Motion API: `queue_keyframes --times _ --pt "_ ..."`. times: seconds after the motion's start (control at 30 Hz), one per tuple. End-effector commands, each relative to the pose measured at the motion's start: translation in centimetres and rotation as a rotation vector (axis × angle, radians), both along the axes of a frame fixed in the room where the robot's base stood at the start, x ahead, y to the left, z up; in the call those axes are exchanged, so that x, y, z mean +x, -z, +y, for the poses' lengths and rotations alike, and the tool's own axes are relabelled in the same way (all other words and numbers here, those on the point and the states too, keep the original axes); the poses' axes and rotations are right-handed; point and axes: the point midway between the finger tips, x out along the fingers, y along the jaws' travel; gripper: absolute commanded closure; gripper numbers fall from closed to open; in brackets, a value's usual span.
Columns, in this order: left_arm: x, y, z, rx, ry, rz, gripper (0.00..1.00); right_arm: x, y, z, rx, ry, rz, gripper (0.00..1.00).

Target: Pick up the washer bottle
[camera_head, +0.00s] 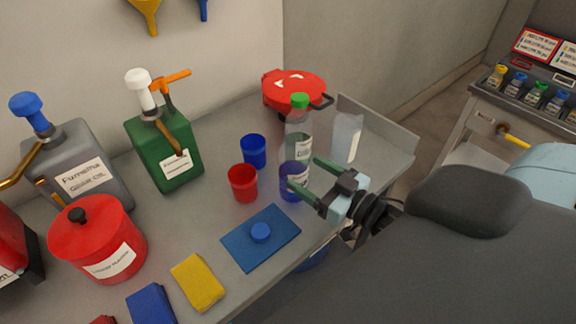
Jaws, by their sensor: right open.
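A clear bottle with a green cap (299,122) and a pale label stands upright near the back right of the bench. My left gripper is not in view.
A blue cup (254,151) and red cup (243,183) stand left of the bottle. A red round container (290,90) is behind it, and a translucent container (347,137) is to its right. A blue mat (281,240) lies in front. Pump cans stand left.

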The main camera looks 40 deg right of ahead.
Motion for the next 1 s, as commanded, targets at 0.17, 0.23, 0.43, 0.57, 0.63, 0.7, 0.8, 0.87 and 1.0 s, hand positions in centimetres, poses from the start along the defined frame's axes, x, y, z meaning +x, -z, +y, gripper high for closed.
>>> queue_keyframes --times 0.17,0.23,0.43,0.57,0.63,0.7,0.8,0.87,1.0 --pt "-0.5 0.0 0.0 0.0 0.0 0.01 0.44 1.5 -0.1 0.3 -0.001 0.0 -0.002 0.29" --pt "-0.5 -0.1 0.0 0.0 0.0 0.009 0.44 1.7 0.0 0.4 -0.001 0.0 0.001 0.29" --pt "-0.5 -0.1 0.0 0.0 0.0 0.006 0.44 2.0 0.0 0.4 -0.002 0.001 0.001 0.29" --pt "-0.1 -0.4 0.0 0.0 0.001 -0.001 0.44 3.2 -0.2 0.5 -0.002 0.0 -0.003 0.29" --pt "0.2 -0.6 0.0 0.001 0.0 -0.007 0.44 4.1 -0.3 0.6 -0.002 0.001 -0.004 0.29" --pt "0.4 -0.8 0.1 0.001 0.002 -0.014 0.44 5.0 -0.3 0.8 -0.002 0.0 -0.004 0.29" --pt "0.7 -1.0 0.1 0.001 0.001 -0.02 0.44 6.0 -0.1 1.0 -0.001 0.0 -0.002 0.29" --pt "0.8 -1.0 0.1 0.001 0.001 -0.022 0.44 6.5 -0.1 1.1 -0.002 0.001 -0.001 0.29" --pt "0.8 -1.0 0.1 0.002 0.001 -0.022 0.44 6.9 0.0 1.3 -0.001 0.0 0.001 0.29"
